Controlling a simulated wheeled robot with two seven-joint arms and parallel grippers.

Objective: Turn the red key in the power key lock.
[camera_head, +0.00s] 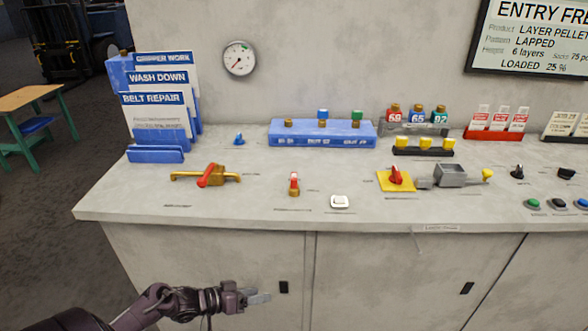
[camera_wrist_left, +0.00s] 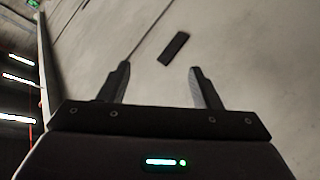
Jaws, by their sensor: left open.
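In the head view a small red key (camera_head: 294,180) stands upright in a brass lock (camera_head: 294,192) on the console top, left of a white switch. My left gripper (camera_head: 262,298) is in front of the cabinet face, below the countertop edge and lower left of the key, clear of it. In the left wrist view the left gripper (camera_wrist_left: 158,88) is open and empty, its two fingers apart in front of the grey cabinet panel. The key does not show in the wrist view. My right gripper is not in view.
On the console (camera_head: 240,208) are a red-handled brass valve (camera_head: 210,176) left of the key, a white rocker switch (camera_head: 340,201) and a red rotary switch on a yellow plate (camera_head: 383,186) to its right. A blue rack (camera_head: 320,141) stands behind. The front edge near the key is clear.

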